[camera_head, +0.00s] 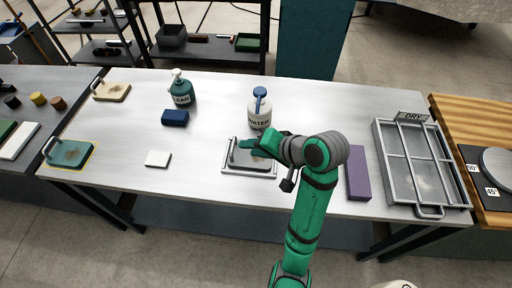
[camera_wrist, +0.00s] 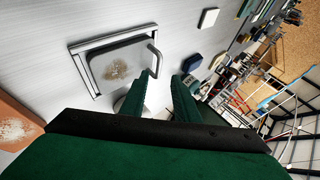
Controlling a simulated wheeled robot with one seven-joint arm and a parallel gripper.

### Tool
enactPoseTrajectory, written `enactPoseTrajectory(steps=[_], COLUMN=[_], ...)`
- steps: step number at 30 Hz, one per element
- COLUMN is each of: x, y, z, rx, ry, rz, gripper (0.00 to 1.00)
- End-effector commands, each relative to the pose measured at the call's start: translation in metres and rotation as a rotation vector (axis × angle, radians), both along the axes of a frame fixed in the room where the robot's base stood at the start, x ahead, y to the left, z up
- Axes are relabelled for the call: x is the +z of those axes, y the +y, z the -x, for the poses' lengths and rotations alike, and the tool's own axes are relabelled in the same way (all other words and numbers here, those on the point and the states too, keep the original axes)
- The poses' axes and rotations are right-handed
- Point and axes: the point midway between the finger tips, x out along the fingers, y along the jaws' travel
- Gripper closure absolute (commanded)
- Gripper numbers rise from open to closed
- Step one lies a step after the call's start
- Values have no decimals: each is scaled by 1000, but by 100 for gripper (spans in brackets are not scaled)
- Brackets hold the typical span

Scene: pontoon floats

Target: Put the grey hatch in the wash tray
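The grey hatch (camera_head: 250,160) lies flat inside a low grey metal frame (camera_head: 225,171), which looks like the wash tray, near the table's front middle. In the wrist view the hatch (camera_wrist: 118,66) shows a brown stain and a bent bar handle (camera_wrist: 155,60) at one edge; the frame (camera_wrist: 82,72) shows around its far sides. My gripper (camera_head: 242,145) is just above the hatch, near the handle. Its two green fingers (camera_wrist: 163,82) stand apart with nothing seen between them. The handle is close beside one fingertip; I cannot tell whether they touch.
A white WATER bottle (camera_head: 259,110) stands behind the hatch. A purple block (camera_head: 357,173) and the DRY rack (camera_head: 415,165) are to the right. A white block (camera_head: 158,159), blue sponge (camera_head: 175,118), green bottle (camera_head: 181,90), teal hatch (camera_head: 70,153) and cream hatch (camera_head: 112,91) are to the left.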

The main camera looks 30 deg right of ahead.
Motion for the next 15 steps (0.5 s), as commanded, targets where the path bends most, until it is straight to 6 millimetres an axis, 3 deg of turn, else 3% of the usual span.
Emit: enactPoseTrajectory(steps=[15], x=[8], y=[-2], z=[9], rx=[3], ry=[3], rz=[0], gripper=[72])
